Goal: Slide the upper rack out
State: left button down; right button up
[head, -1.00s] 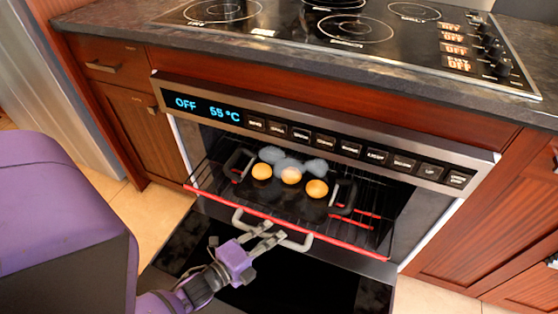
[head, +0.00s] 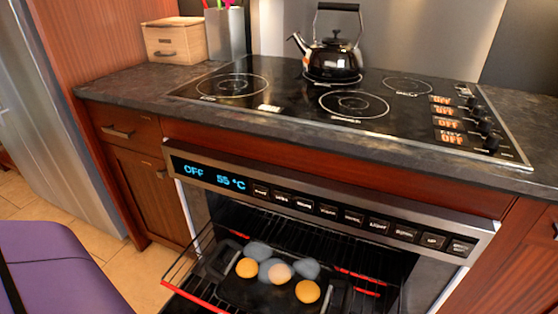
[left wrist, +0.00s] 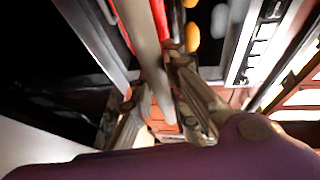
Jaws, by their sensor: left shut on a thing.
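The upper rack, a black wire rack with a red front edge (head: 197,298), is partly out of the oven in the head view; its front right part is cut off by the lower picture edge. A dark tray (head: 249,293) with several orange and grey-blue round pieces stands on it. In the left wrist view, my left gripper (left wrist: 152,76) is shut on the grey curved handle (left wrist: 148,45) at the rack's front. The red edge and an orange round piece (left wrist: 193,33) show beyond it. The left gripper is outside the head view. My right gripper is in neither view.
The oven's control panel (head: 330,208) reads OFF and 55 °C above the rack. A cooktop with a black kettle (head: 333,57) is on the counter (head: 130,85). A wooden box (head: 174,40) stands at the back left. Tiled floor (head: 139,265) shows at the left.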

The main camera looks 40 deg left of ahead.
pick_arm(q)
jog(key=shift+s+f, duration=0.1)
jog(key=c, duration=1.7)
grip_release()
jog(key=v, duration=1.2)
jog(key=shift+a, duration=0.1)
